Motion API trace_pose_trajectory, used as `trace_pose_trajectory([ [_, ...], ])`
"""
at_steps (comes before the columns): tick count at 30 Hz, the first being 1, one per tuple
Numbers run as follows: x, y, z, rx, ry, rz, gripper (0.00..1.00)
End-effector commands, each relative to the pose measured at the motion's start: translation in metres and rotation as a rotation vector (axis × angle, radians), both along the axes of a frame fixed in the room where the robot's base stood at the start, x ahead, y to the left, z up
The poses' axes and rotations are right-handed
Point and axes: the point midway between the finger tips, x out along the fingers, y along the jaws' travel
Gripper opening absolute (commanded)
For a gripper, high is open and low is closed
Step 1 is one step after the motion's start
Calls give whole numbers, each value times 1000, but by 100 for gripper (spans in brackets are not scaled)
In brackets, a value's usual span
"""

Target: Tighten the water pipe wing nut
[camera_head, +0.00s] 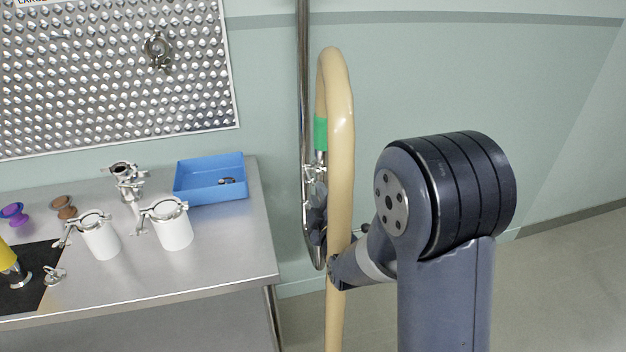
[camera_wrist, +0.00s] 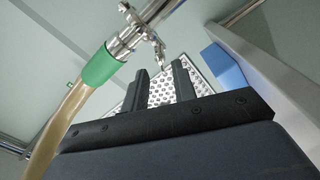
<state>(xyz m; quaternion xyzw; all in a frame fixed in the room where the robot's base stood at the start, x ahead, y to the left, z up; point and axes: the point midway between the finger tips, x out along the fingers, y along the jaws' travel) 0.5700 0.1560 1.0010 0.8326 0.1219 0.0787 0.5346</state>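The water pipe (camera_head: 304,80) is a steel tube running down the wall and bending up at its bottom. A cream hose (camera_head: 341,150) with a green band (camera_head: 320,134) joins it at a steel clamp (camera_head: 314,173). The clamp (camera_wrist: 138,30) also shows in the wrist view, with its small wing nut (camera_wrist: 160,52) hanging toward my fingers. My gripper (camera_wrist: 158,72) is open, its two black fingers apart just short of the wing nut. Nothing shows between them, and I cannot tell whether they touch the nut. In the head view, the hose partly hides my gripper.
A steel table (camera_head: 240,260) stands at left with a blue bin (camera_head: 210,178), two white clamped cylinders (camera_head: 172,226) and several small fittings. A dimpled metal panel (camera_head: 110,70) is on the wall behind. Floor at right is clear.

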Motion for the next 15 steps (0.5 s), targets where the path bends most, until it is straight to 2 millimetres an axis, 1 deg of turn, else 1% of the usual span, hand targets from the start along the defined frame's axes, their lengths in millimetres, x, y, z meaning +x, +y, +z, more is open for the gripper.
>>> trace_pose_trajectory([
  [1, 10, 3, 2, 0, 0, 0, 26],
  [6, 36, 10, 1, 1, 1, -1, 26],
  [10, 48, 14, 1, 1, 2, 0, 26],
  [15, 56, 16, 0, 1, 2, 0, 26],
])
